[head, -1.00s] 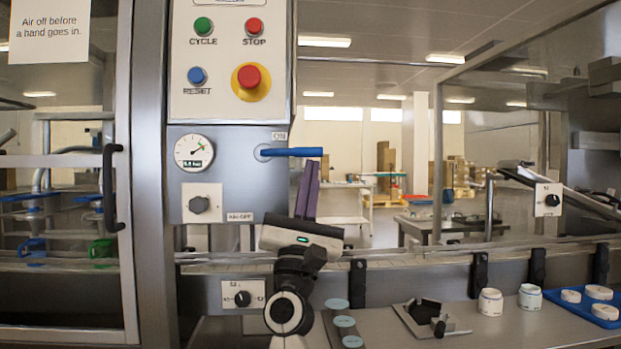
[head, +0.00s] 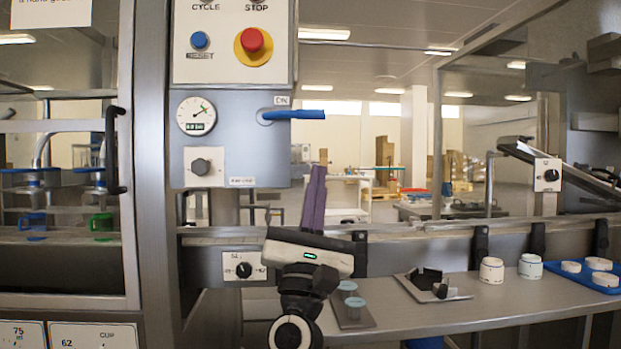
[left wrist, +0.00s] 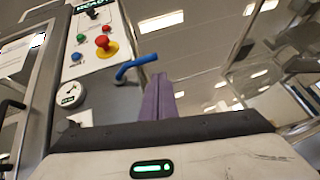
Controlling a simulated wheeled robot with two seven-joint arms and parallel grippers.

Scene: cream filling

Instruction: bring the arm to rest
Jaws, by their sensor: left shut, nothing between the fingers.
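My left gripper (head: 316,180) stands upright in the middle of the head view, its purple fingers pointing up and pressed together with nothing between them. The fingers also show in the left wrist view (left wrist: 160,97). The blue valve handle (head: 296,115) lies level, pointing right, on the grey panel just above the fingertips in the picture; the gripper does not hold it. The handle also shows in the left wrist view (left wrist: 136,66), up and left of the fingers. My right gripper is in neither view.
The control box (head: 235,45) with a red stop button and the gauge (head: 196,116) are left of the gripper. A metal rail (head: 420,232) runs behind it. White jars (head: 491,270), a blue tray (head: 580,277) and a small fixture (head: 432,283) stand on the bench at right.

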